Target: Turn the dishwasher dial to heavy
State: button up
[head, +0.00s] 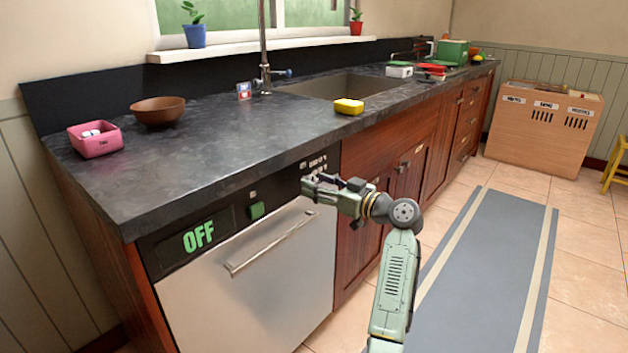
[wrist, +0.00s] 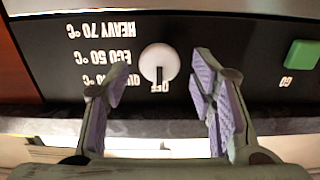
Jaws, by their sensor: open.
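The dishwasher (head: 250,275) is under the counter, with a lit OFF display (head: 198,236) on its dark panel. The white round dial (wrist: 160,60) shows in the wrist view, where the panel appears upside down. Its dark pointer mark points to the OFF label. The HEAVY 70 °C label (wrist: 101,30) is up and left of the dial there. My gripper (wrist: 160,80) is open, with one purple-padded finger on each side of the dial and visible gaps between. In the head view my gripper (head: 312,186) is at the panel's right end and hides the dial.
A green GO button (wrist: 302,54) sits on the panel to the side; it also shows in the head view (head: 257,210). The door handle (head: 270,244) sticks out below the panel. The counter (head: 220,150) overhangs just above.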

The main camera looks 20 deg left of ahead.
jog(key=shift+x, duration=0.9)
jog(key=c, duration=1.1)
